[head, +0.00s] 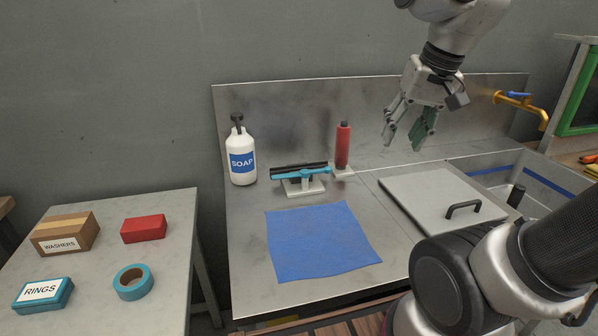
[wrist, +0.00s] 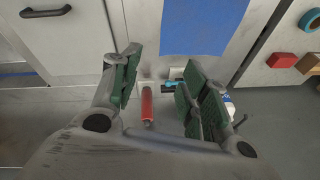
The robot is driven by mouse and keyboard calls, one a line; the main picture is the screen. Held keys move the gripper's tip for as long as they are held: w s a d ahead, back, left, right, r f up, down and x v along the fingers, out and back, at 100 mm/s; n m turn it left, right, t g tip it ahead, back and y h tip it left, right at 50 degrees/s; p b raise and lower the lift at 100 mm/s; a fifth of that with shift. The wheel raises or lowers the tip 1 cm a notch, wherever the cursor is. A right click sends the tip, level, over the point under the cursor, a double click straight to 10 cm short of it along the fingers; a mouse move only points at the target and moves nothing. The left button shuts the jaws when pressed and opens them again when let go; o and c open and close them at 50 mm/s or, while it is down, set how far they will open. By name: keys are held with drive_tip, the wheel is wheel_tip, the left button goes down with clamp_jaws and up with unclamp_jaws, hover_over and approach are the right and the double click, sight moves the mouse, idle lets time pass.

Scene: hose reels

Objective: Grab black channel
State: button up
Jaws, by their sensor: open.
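The black channel (head: 283,170) is a long dark bar with a teal strip and handle along it. It lies nearly level on a small pale stand (head: 303,187) at the back of the steel counter. My gripper (head: 404,136) is open and empty, above the counter to the right of the channel and higher than it. In the wrist view my gripper (wrist: 158,76) has its green-padded fingers spread. The teal part (wrist: 177,84) shows between the fingers there, and the right finger hides much of the channel.
A red cylinder (head: 342,147) stands just right of the channel, and a white soap bottle (head: 241,155) stands left. A blue cloth (head: 322,240) lies in front. A grey lid with a black handle (head: 442,205) is at right. A side table (head: 92,240) holds boxes and tape.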

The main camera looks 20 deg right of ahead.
drive_tip(key=w+a+f+m+g+y, duration=0.1)
drive_tip(key=w+a+m, duration=0.2)
drive_tip(key=w, duration=0.4)
drive_tip(key=w+a+f+m, duration=0.1)
drive_tip(key=w+a+m, duration=0.15)
drive_tip(key=w, duration=0.45)
drive_tip(key=m+g+y, duration=0.2)
drive_tip(key=m, duration=0.7)
approach(279, 169)
drive_tip(key=shift+s+d+f, duration=0.1)
drive_tip(key=shift+d+f, duration=0.15)
drive_tip(key=shift+f, duration=0.3)
drive_tip(key=f, duration=0.1)
drive_tip(key=a+f, duration=0.1)
drive_tip(key=f, duration=0.1)
drive_tip(key=shift+w+a+f+y, duration=0.15)
drive_tip(key=shift+w+a+y, duration=0.1)
drive_tip(key=shift+a+y, duration=0.05)
drive_tip(key=x, duration=0.5)
drive_tip(key=shift+s+a, duration=0.15)
drive_tip(key=shift+a, duration=0.05)
clamp_jaws()
